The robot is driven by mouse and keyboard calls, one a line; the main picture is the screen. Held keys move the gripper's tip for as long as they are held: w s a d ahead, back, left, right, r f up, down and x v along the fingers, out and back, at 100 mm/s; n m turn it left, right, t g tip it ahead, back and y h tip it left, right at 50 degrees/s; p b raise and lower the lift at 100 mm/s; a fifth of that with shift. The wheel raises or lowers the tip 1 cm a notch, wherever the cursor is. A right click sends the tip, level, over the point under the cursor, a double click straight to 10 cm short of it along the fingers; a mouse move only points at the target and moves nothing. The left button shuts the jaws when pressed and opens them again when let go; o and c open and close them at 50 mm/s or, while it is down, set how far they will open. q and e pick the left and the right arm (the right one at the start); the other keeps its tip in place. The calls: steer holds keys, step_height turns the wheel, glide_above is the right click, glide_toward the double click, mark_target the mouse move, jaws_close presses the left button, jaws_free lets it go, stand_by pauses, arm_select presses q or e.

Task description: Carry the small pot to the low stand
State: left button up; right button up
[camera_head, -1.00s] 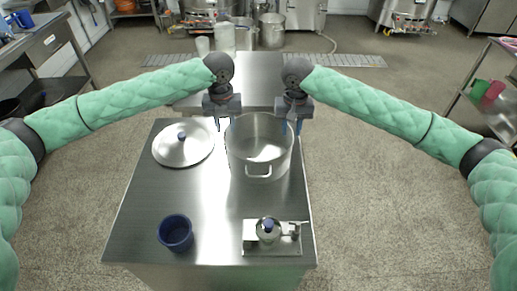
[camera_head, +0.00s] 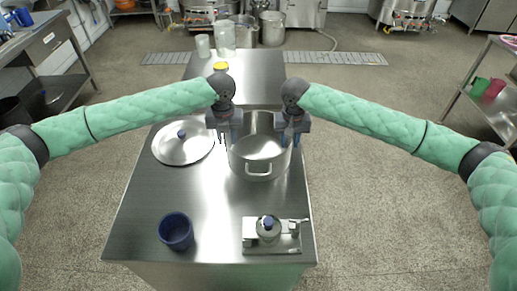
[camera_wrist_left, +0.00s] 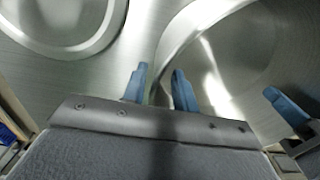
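The small pot (camera_head: 262,160), steel with a side handle toward me, stands upright on the steel table, its lid off. My left gripper (camera_head: 229,138) is at the pot's left rim, fingers pointing down. In the left wrist view, its blue fingers (camera_wrist_left: 160,85) are apart, with the rim (camera_wrist_left: 172,50) running down between them; contact is unclear. My right gripper (camera_head: 290,138) is at the opposite rim, its fingers seemingly apart. One of its fingers shows in the wrist view (camera_wrist_left: 287,105). A lower steel surface (camera_head: 255,75) behind the table appears to be the low stand.
A steel lid (camera_head: 183,146) with a blue knob lies left of the pot. A blue cup (camera_head: 176,232) and a small metal device (camera_head: 270,236) stand at the table's front.

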arm_select(q)
steer(key=shift+f, duration=0.6)
arm_select(e)
steer(key=shift+f, duration=0.6)
arm_select(q)
steer(key=shift+c, duration=0.5)
arm_select(e)
steer(key=shift+c, duration=0.3)
arm_select(q)
jaws_close()
arm_select(e)
jaws_close()
